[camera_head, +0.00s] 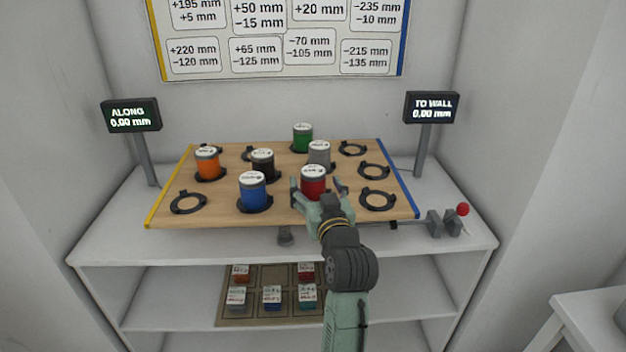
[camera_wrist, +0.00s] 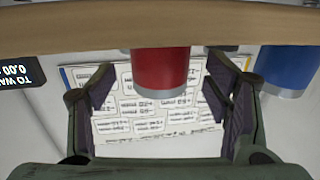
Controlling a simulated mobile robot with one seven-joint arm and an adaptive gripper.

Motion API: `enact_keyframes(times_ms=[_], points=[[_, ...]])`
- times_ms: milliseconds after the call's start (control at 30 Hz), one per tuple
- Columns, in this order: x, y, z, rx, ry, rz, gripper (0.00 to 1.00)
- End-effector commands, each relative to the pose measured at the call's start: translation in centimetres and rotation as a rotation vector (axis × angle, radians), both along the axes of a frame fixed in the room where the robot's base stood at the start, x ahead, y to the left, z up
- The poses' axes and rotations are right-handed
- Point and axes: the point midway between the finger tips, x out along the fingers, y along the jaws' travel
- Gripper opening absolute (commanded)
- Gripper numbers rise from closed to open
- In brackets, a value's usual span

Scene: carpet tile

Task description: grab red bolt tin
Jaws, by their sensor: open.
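The red bolt tin (camera_head: 313,183) has a white lid and stands upright near the front edge of the board, right of the blue tin. My gripper (camera_head: 318,188) is open at the front of it, with one finger on each side. In the wrist view, which is upside down, the red tin (camera_wrist: 161,72) shows between the two open fingers (camera_wrist: 160,82), with a gap on both sides. How deep it sits between the fingers is hard to tell. My gripper hides part of the tin's lower side in the head view.
The wooden board (camera_head: 222,215) also holds blue (camera_head: 252,192), orange (camera_head: 207,164), black (camera_head: 262,164), grey (camera_head: 319,154) and green (camera_head: 303,138) tins. Several black rings (camera_head: 376,200) are empty. Two displays (camera_head: 131,115) stand at the sides. A tray of small boxes (camera_head: 272,297) lies below.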

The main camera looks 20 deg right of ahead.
Motion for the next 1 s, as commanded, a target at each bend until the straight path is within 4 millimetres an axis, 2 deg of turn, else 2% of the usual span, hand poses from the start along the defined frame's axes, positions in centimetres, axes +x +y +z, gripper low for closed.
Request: enact_keyframes(times_ms=[133,400,1000], points=[[1.6,-0.2,0.2,-0.001,0.0,-0.001,0.71],[1.9,-0.2,0.0,0.0,-0.001,-0.001,0.71],[1.9,-0.2,0.0,0.0,-0.001,-0.001,0.31]])
